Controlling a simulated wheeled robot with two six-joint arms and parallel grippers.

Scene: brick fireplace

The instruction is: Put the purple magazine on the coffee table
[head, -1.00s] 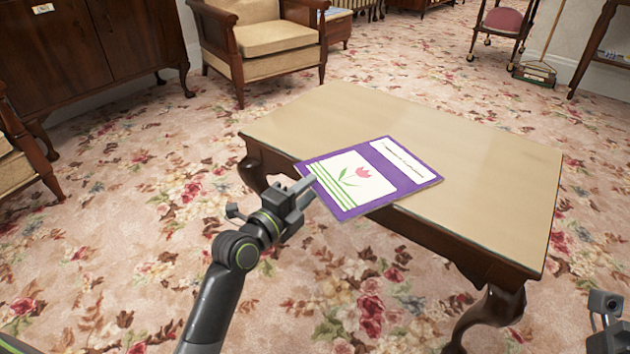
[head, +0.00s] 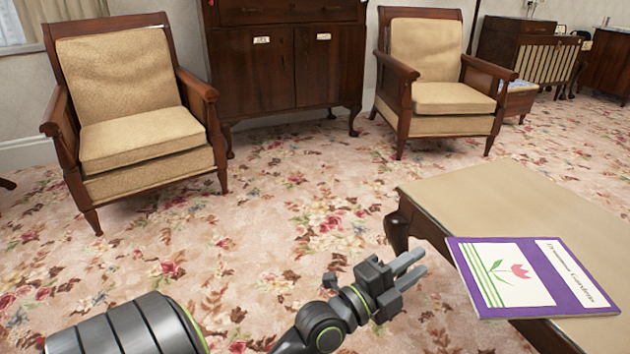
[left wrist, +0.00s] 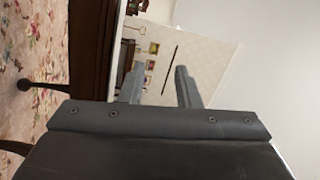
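The purple magazine (head: 570,274), with a tulip picture, lies flat on the coffee table (head: 490,200) in the head view. Its left part juts out past the table's near edge. My left gripper (head: 423,261) is just left of the magazine, apart from it, with its two fingers spread and nothing between them. In the left wrist view the fingers (left wrist: 158,88) are also apart and empty, and the magazine does not show there. My right gripper is not in view.
Two cream armchairs (head: 133,130) (head: 440,95) stand at the back, with a dark wooden cabinet (head: 290,70) between them. The flowered carpet (head: 300,215) left of the table is clear. A table leg (head: 397,232) stands near my left gripper.

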